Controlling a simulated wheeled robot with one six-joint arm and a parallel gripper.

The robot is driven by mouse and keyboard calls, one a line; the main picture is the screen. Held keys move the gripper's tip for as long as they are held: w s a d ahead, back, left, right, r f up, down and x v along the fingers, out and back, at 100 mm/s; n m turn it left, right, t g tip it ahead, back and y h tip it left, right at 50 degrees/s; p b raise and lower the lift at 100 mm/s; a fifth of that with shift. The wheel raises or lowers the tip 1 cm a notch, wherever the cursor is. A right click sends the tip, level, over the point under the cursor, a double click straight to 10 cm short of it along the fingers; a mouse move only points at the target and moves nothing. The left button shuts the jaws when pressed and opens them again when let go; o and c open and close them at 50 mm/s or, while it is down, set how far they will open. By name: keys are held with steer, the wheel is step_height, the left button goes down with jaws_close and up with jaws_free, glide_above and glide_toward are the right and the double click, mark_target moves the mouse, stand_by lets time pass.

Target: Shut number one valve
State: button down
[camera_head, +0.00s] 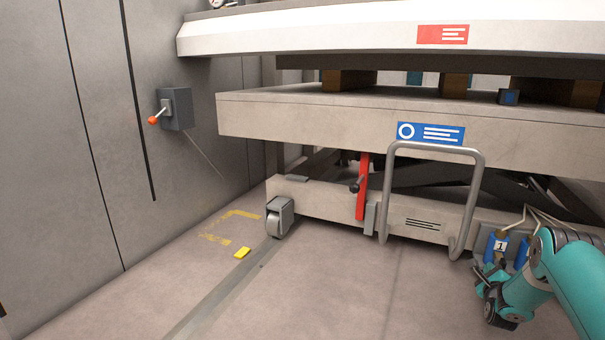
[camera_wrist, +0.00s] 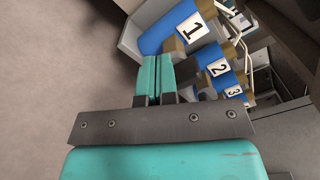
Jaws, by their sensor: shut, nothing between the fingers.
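The number one valve (camera_wrist: 172,27) is a blue body with a white label "1", at the top of the wrist view. It also shows at the lower right of the head view (camera_head: 491,243). My gripper (camera_wrist: 156,62) has its two teal fingers together with nothing between them. Their tips end just beside the lower side of valve one in the wrist view; I cannot tell whether they touch. In the head view my gripper (camera_head: 490,273) is just below valve one. Valves two (camera_wrist: 209,60) and three (camera_wrist: 230,86) stand in a row to the right of it.
A grey bent-tube handle (camera_head: 474,200) stands on the lift cart left of the valves. A red lever (camera_head: 362,187) is further left. A wall box (camera_head: 175,108) has an orange-knobbed lever. A yellow block (camera_head: 242,253) lies on the floor.

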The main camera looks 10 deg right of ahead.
steer(key=shift+s+d+r+p, duration=0.1)
steer(key=shift+d+r+p, duration=0.05)
steer(key=shift+r+p, duration=0.15)
stand_by(0.6)
steer(key=shift+s+d+r+p, duration=0.2)
steer(key=shift+d+r+p, duration=0.15)
steer(key=shift+r+p, duration=0.25)
steer(key=shift+s+d+r, duration=0.1)
steer(key=shift+d+r, duration=0.05)
steer(key=shift+r, duration=0.05)
stand_by(0.4)
steer(key=shift+r, duration=0.1)
steer(key=p+v, duration=0.6)
steer(key=p, duration=0.1)
steer(key=shift+a+r+p, duration=0.2)
steer(key=shift+r+p, duration=0.05)
steer(key=shift+p, duration=0.15)
